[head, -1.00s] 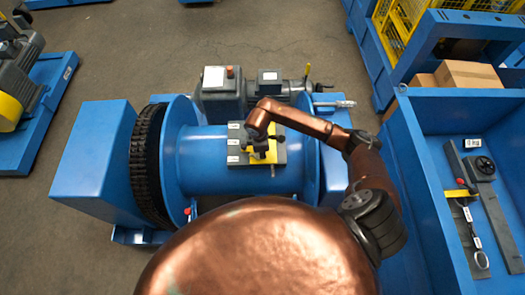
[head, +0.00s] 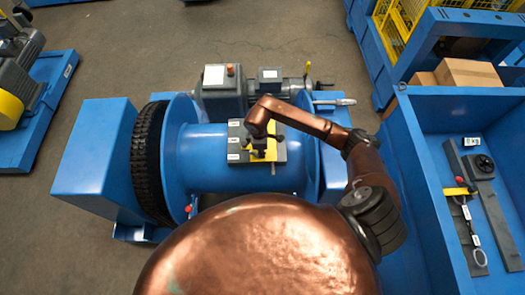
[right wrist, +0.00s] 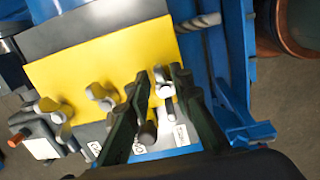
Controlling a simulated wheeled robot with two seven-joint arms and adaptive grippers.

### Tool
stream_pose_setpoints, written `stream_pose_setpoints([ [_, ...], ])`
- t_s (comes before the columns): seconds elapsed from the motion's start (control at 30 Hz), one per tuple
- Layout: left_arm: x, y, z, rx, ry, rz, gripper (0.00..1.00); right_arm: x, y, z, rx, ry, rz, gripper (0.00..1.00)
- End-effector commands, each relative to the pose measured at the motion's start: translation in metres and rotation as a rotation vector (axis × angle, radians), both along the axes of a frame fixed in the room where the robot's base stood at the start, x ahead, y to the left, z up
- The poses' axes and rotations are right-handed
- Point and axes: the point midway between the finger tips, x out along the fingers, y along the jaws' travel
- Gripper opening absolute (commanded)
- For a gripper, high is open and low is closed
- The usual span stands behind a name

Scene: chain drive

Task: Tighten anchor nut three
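A yellow plate (right wrist: 100,65) lies on the grey plate (head: 236,143) on top of the blue drum. In the right wrist view, a row of metal winged nuts crosses the yellow plate: one at the left (right wrist: 52,110), one in the middle (right wrist: 102,96) and one at the right (right wrist: 161,82). My right gripper (right wrist: 161,76) reaches down with its dark fingers on either side of the right nut. The fingers are partly apart; I cannot tell whether both touch it. A round metal end (right wrist: 148,133) shows between the fingers. My right gripper also shows in the head view (head: 262,146), small and partly hidden. My left gripper is out of view.
A chain (head: 148,165) wraps the drum's left end. A grey gear motor (head: 225,92) stands behind. A blue bin (head: 425,165) at the right holds a grey bar with a black wheel (head: 484,164) and a ring-ended tool (head: 480,257). White labels line the grey plate's edge.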

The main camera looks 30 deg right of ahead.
Motion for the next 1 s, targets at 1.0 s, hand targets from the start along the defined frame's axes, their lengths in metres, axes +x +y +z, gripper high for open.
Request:
stream_pose_setpoints([
  [1.0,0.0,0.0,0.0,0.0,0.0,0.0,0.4,-0.005,0.009,0.109,-0.003,0.003,0.0,0.25],
])
